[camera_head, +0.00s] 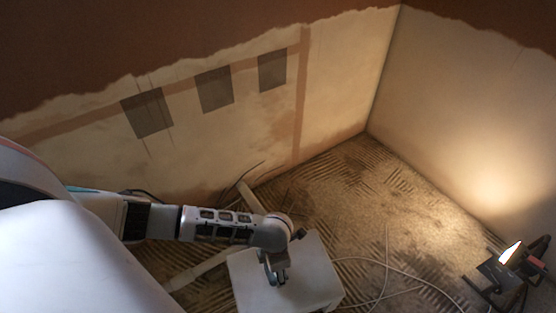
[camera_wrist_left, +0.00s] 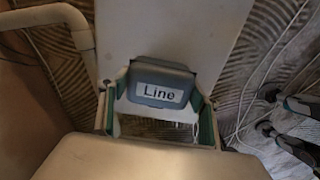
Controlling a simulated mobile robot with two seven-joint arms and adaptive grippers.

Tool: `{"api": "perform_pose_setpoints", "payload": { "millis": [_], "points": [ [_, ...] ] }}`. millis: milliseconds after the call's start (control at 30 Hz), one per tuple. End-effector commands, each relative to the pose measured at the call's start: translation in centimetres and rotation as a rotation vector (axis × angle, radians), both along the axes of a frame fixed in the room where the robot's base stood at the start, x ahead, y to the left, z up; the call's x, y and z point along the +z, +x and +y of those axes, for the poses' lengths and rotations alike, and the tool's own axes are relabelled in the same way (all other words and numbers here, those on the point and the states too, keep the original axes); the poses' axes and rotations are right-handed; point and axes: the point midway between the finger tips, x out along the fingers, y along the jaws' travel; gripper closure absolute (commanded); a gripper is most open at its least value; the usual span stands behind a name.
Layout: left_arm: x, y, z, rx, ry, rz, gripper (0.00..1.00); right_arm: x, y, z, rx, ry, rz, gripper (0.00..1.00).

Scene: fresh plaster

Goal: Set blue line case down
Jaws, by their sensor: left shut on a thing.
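The blue-grey line case (camera_wrist_left: 160,84), with a white label reading "Line", sits between the two fingers of my left gripper (camera_wrist_left: 158,112) in the left wrist view. The gripper is shut on it. In the head view my left gripper (camera_head: 276,270) points down over the white box-like stand (camera_head: 312,268). The stand's pale top (camera_wrist_left: 150,30) shows behind the case in the wrist view. I cannot tell whether the case touches the top. In the head view the case is hard to make out against the gripper. My right gripper is in neither view.
A lit work lamp (camera_head: 511,253) stands on the floor at the right. Loose pale cable (camera_head: 388,262) lies on the streaked floor right of the stand. A pale pipe (camera_head: 250,198) runs behind my arm. The plastered wall has several dark patches (camera_head: 214,89).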

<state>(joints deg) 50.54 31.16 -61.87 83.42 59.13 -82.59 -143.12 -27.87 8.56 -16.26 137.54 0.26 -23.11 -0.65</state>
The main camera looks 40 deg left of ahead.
Motion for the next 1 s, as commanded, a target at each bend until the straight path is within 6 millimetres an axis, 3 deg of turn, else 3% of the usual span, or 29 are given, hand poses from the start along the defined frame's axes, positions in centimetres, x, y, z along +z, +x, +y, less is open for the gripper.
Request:
{"api": "perform_pose_setpoints", "payload": {
  "millis": [267, 433, 700, 733, 800, 1000],
  "points": [
    [-4.2, -0.6, -0.1, 0.001, -0.002, 0.011, 0.64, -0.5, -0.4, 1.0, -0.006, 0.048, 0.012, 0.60],
    [-3.9, 0.0, 0.0, 0.000, -0.001, -0.001, 0.67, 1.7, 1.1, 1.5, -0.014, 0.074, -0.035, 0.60],
    [-4.4, -0.1, 0.0, 0.000, 0.000, 0.001, 0.68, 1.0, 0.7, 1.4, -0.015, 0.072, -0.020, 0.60],
    [-4.4, -0.1, 0.0, 0.000, 0.000, 0.002, 0.35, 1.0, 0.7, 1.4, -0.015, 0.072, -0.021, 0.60],
    [-4.3, 0.0, 0.0, 0.000, 0.001, 0.001, 0.21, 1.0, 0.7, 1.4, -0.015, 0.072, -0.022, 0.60],
    [-4.3, 0.0, 0.0, 0.000, 0.000, 0.000, 0.21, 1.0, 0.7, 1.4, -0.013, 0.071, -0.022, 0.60]
  ]
}}
